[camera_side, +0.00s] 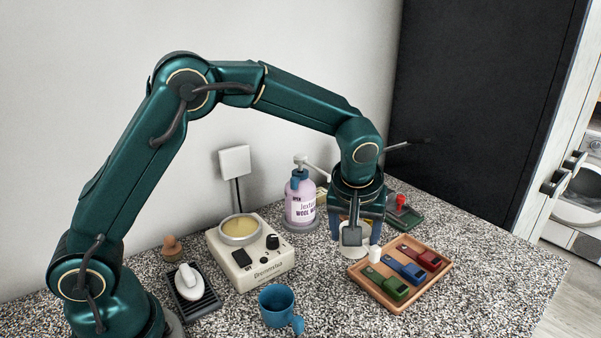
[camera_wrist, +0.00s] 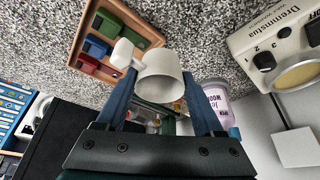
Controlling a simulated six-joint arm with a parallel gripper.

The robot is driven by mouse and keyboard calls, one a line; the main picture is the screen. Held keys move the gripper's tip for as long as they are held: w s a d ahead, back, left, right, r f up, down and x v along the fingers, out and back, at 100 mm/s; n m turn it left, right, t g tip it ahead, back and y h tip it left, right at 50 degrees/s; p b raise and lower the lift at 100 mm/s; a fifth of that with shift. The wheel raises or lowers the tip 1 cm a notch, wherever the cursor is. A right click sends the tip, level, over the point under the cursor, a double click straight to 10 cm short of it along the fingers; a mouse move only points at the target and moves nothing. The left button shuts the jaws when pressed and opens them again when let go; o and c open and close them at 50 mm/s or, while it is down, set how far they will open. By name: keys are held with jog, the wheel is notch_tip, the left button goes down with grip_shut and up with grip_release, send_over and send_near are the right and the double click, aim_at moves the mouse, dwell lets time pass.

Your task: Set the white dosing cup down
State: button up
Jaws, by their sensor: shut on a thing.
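The white dosing cup (camera_wrist: 160,80) is between the two blue fingers of my gripper (camera_wrist: 158,88) in the wrist view. Its small white handle (camera_wrist: 124,53) sticks out to the left there. In the side view my gripper (camera_side: 357,232) points down over the counter, shut on the cup (camera_side: 346,249). The cup is partly hidden behind a finger, with its handle toward the wooden tray. I cannot tell whether its base touches the counter.
A wooden tray (camera_side: 379,299) with green, blue and red pieces lies close by at the front right. A pink bottle (camera_side: 301,205) and a cream appliance (camera_side: 262,270) stand to the left. A blue mug (camera_side: 277,307) stands in front. The speckled counter (camera_side: 480,290) is clear at right.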

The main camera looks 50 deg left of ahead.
jog(key=s+a+r+n, duration=0.1)
jog(key=s+a+n, duration=0.1)
jog(key=s+a, duration=0.1)
jog(key=s+a+r+n+g+y, duration=0.1)
jog(key=s+a+n, duration=0.1)
jog(key=s+a, duration=0.2)
jog(key=s+a+r+n, duration=0.1)
jog(key=s+a+n, duration=0.1)
jog(key=a, duration=0.3)
jog(key=shift+s+r+g+y, duration=0.3)
jog(key=shift+s+r+g, duration=0.1)
jog(key=shift+s, duration=0.25)
jog(key=w+d+f, duration=0.1)
jog(key=d+f, duration=0.1)
jog(key=d, duration=0.1)
jog(key=w+d+f, duration=0.2)
jog(key=d, duration=0.1)
jog(key=w+d+f, duration=0.1)
jog(key=d+f, duration=0.1)
jog(key=d, duration=0.2)
jog(key=shift+w+d+f, duration=0.1)
jog(key=shift+w+f, duration=0.15)
jog(key=shift+f, duration=2.1)
jog(key=shift+f, duration=0.1)
jog(key=o, duration=1.5)
